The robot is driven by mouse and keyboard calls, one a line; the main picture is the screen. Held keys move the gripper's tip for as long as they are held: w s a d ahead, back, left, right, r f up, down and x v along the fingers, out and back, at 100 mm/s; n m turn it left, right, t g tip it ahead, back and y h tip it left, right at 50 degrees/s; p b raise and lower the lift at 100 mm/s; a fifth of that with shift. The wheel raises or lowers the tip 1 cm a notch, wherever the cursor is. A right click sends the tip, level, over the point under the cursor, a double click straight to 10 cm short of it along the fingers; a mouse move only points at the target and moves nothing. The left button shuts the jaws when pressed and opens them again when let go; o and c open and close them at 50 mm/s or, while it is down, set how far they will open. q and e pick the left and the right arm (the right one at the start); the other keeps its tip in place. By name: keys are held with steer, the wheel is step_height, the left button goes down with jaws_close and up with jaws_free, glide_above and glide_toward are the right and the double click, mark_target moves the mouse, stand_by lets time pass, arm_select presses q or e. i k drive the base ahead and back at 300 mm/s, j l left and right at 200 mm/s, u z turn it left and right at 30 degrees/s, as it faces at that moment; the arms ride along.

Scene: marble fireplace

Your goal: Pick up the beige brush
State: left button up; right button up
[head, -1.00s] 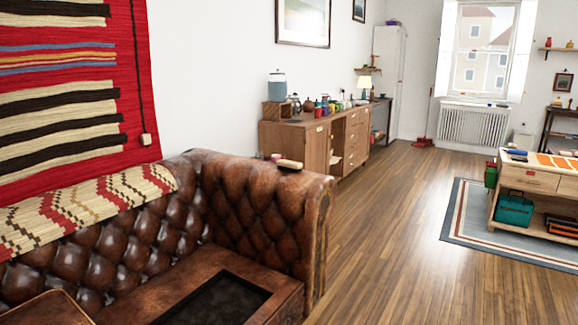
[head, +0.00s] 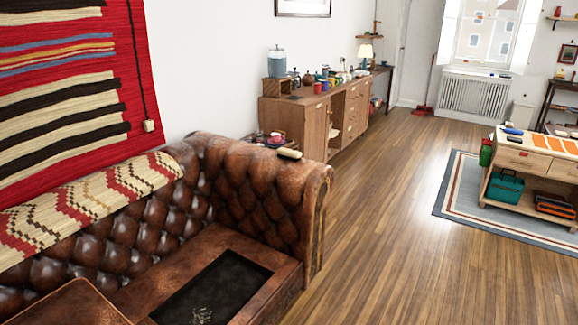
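Neither of my grippers shows in the head view.
A dark tray (head: 215,292) lies on the sofa seat. Behind the sofa arm stands a wooden sideboard (head: 300,122) with many small items. A wooden workbench (head: 535,160) stands on a rug (head: 450,212) at right. The wooden floor (head: 385,215) between is clear.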

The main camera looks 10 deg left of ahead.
mark_target(283, 153)
steer(key=i+z, duration=0.1)
steer(key=i, duration=0.95)
steer(key=i+z, duration=0.15)
steer(key=i, duration=0.9)
